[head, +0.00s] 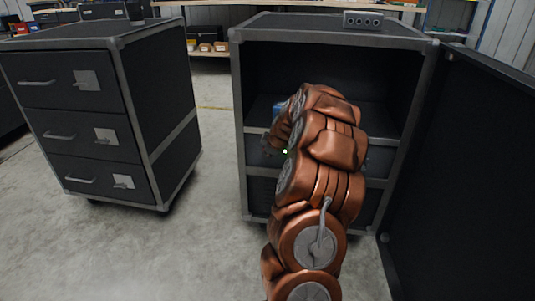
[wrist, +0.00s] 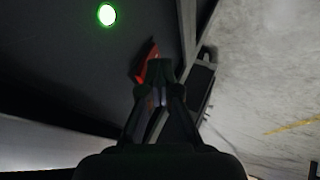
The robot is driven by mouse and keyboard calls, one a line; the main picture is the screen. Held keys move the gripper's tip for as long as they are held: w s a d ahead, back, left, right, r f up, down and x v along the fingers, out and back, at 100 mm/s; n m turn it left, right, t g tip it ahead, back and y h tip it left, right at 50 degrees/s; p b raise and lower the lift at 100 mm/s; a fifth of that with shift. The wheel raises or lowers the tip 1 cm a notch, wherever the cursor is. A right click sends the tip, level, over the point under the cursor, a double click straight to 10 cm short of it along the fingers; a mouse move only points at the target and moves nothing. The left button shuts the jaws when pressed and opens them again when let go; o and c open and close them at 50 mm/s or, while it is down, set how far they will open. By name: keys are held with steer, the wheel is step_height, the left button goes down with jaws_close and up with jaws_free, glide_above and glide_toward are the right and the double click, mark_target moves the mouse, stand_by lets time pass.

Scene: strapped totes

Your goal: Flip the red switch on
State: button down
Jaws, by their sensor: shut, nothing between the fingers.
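The red switch (wrist: 149,60) shows in the wrist view as a slanted red piece on a dark panel (wrist: 60,65), just at the left fingertip. My gripper (wrist: 171,72) is shut and empty, with its tips beside the switch. The fingers cover the lower part of the switch, and I cannot tell whether they touch it. A round green light (wrist: 107,15) glows on the panel, up and left of the switch. In the head view, a small green glow (head: 285,151) shows beside my arm. My arm hides the switch there.
The dark cabinet (head: 240,120) stands open at the front, its door (head: 460,170) swung out to the right. A grey socket block (head: 362,20) sits on top. A drawer cabinet (head: 165,95) stands to the left, with clear floor (head: 215,130) between them.

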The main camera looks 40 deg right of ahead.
steer(key=s+a+r+p, duration=0.2)
steer(key=s+a+r, duration=0.4)
steer(key=s+r, duration=0.1)
steer(key=shift+s, duration=0.75)
stand_by(0.4)
steer(key=s+a+r+m+g+y+p, duration=0.1)
steer(key=s+a+r+g+y+p, duration=0.15)
steer(key=a+r+p, duration=0.9)
steer(key=s+a+r+g+y+p, duration=0.1)
steer(key=s+a+r+p, duration=0.4)
steer(key=a+r, duration=0.7)
steer(key=s+a+r+m+g+p, duration=0.2)
steer(key=s+a+r+p, duration=0.5)
steer(key=s+p, duration=0.3)
steer(key=s+a+r+m+g+p, duration=0.3)
steer(key=s+a+r+p, duration=0.5)
steer(key=s, duration=0.5)
steer(key=shift+a+r+h+p, duration=0.25)
steer(key=shift+h+p, duration=0.2)
steer(key=shift+p, duration=0.8)
